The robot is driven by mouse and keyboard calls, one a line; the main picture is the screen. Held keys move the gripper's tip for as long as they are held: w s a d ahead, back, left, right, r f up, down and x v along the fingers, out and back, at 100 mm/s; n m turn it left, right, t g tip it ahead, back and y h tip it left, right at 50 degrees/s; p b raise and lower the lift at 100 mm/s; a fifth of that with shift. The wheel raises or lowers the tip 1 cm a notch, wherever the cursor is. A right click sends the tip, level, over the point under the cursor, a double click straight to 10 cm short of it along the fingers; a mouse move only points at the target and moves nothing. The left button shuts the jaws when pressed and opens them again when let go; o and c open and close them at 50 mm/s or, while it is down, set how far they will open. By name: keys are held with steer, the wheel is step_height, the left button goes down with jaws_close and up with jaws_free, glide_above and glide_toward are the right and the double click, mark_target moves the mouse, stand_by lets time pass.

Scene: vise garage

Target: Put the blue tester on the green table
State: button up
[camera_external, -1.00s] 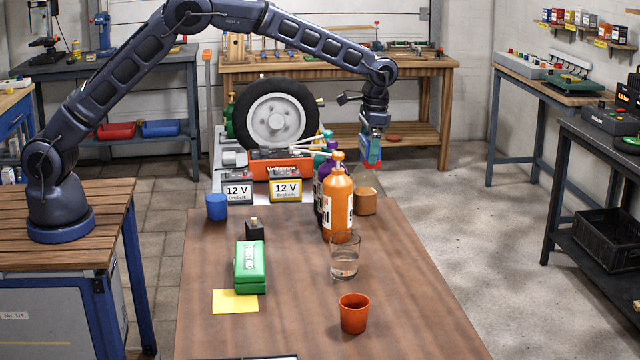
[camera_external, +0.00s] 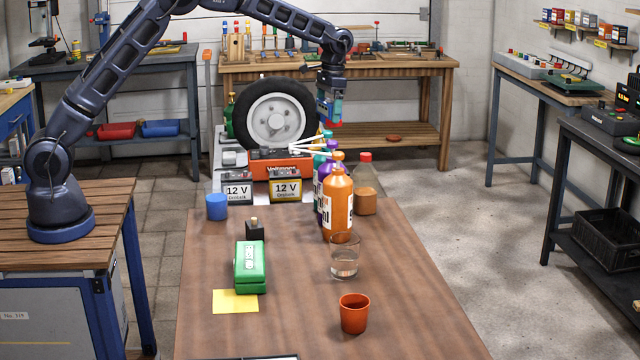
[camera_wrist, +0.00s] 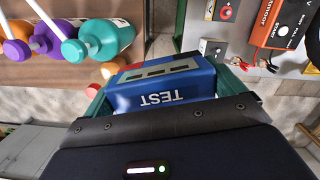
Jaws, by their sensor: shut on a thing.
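My gripper (camera_external: 329,108) is raised beyond the bottles, to the right of the tyre in the external view. The wrist view shows its teal fingers on both sides of the blue tester (camera_wrist: 150,95), a blue box marked TEST. The gripper is shut on it and holds it in the air. In the external view the tester is small and partly hidden by the gripper. No clearly green tabletop shows; a table with dull blue-green legs (camera_external: 540,150) stands at the back right, and I cannot tell whether it is the green table.
Below the gripper stand bottles, among them an orange one (camera_external: 338,205) and a red-capped one (camera_external: 365,195). An orange charger (camera_external: 277,166), batteries and a wheel (camera_external: 270,118) are to the left. The brown table (camera_external: 300,320) holds a glass (camera_external: 344,258), a red cup (camera_external: 354,313) and a green box (camera_external: 249,268).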

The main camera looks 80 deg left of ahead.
steer(key=s+a+n, duration=0.6)
steer(key=s+a, duration=2.4)
steer(key=a, duration=0.2)
steer(key=shift+h, duration=0.3)
steer(key=shift+a+f, duration=0.15)
steer(key=shift+f, duration=7.25)
steer(key=shift+a+f, duration=0.15)
steer(key=shift+f, duration=7.2)
steer(key=shift+f, duration=0.55)
steer(key=o, duration=0.8)
steer(key=shift+r, duration=0.1)
